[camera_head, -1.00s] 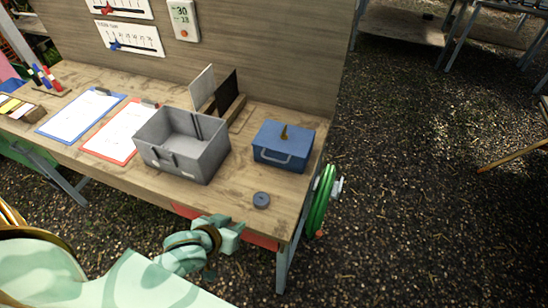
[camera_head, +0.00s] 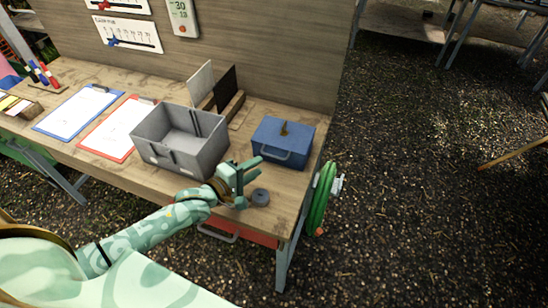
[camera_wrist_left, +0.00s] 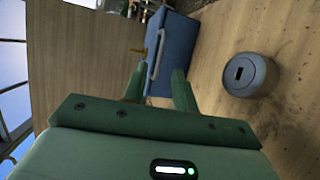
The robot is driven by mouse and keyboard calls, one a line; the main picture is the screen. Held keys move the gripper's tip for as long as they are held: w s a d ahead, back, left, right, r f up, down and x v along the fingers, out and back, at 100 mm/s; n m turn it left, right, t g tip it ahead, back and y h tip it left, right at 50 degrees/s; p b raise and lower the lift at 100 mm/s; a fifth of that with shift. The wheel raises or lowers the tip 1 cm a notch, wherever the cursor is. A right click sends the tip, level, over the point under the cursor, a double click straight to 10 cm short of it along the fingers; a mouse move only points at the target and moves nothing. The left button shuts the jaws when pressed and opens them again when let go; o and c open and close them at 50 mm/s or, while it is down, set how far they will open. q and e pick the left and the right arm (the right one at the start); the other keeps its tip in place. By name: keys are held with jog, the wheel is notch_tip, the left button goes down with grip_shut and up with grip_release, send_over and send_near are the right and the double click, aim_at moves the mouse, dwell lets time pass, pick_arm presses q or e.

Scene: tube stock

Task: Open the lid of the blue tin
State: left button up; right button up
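The blue tin (camera_head: 281,143) stands at the right end of the workbench with its lid closed. A handle is on its front and a small brass-coloured piece is on its top. In the left wrist view the tin (camera_wrist_left: 176,50) lies just beyond the fingers, with its silvery handle (camera_wrist_left: 158,55) between their lines. My left gripper (camera_head: 254,172) is open and empty, in front of the tin's left front side and apart from it. In the left wrist view the gripper (camera_wrist_left: 158,88) shows its two fingers spread. My right gripper is in neither view.
A grey open box (camera_head: 180,145) stands left of the tin. A small dark round object with a slot (camera_head: 260,197) sits near the bench's front edge, close to my left gripper. Red and blue clipboards lie further left. A green hose (camera_head: 321,200) hangs at the bench's right end.

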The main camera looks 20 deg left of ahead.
aim_at(274, 156)
pick_arm(q)
jog(key=b+x, duration=0.1)
jog(key=x, duration=0.7)
jog(key=shift+b, duration=0.3)
grip_shut()
